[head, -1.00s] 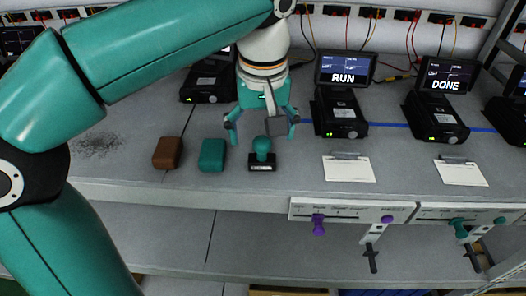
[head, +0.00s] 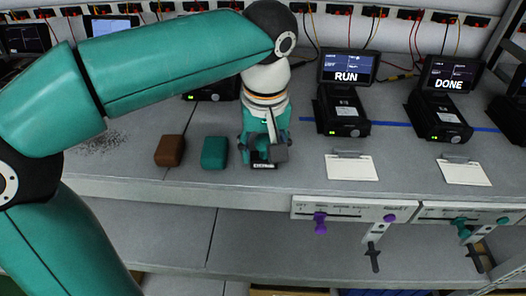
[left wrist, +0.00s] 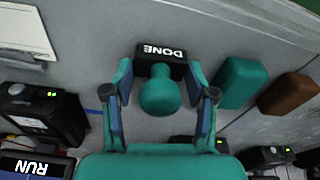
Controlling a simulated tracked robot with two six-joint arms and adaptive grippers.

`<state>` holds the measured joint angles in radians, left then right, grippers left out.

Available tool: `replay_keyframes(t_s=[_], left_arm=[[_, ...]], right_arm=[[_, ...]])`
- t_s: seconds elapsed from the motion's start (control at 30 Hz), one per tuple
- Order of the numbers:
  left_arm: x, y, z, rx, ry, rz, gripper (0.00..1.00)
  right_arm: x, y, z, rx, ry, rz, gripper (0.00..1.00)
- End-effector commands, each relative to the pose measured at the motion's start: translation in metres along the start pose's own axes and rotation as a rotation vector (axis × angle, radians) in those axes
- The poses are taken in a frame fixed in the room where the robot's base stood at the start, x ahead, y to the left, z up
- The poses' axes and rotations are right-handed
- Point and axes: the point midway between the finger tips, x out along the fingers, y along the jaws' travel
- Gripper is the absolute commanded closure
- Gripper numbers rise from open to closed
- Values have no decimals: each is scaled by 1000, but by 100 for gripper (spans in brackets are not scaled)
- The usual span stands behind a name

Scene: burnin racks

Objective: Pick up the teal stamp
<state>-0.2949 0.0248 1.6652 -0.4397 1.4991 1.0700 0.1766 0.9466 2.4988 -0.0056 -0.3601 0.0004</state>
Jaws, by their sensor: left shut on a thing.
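The teal stamp has a round teal knob and a black base lettered DONE. In the left wrist view the stamp (left wrist: 160,92) sits between the two fingers of my left gripper (left wrist: 160,100). In the head view my left gripper (head: 264,148) is lowered over it, shut on the stamp. There its knob is hidden, and only the front of its base (head: 263,166) shows at the shelf surface. I cannot tell whether the base is clear of the shelf. My right gripper is in neither view.
A teal block (head: 215,153) and a brown block (head: 170,151) lie left of the stamp. A black device reading RUN (head: 342,112) and another reading DONE (head: 438,118) stand to the right. White cards (head: 352,168) lie near the shelf's front edge.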

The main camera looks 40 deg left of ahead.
Motion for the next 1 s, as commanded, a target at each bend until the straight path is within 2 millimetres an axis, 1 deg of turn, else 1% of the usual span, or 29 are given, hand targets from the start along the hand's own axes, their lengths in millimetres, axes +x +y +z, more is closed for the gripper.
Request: replay_keyframes(t_s=[0.37, 0.57, 0.7, 0.73, 0.87, 0.97, 1.0], left_arm=[[-3, 0, 0, 1, 1, 1, 79], [-18, 1, -2, 1, 1, 2, 79], [-36, 2, -5, 1, 2, 3, 79], [-36, 0, -1, 3, 1, 2, 79], [-36, -6, 27, 8, 2, 3, 79], [-40, -10, 53, 10, 2, 4, 79], [-41, -13, 64, 11, 2, 4, 79]], right_arm=[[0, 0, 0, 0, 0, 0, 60], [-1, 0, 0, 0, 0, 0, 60], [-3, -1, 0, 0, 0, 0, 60], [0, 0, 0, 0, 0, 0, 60], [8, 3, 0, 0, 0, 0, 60], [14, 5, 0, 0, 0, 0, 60], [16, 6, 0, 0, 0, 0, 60]])
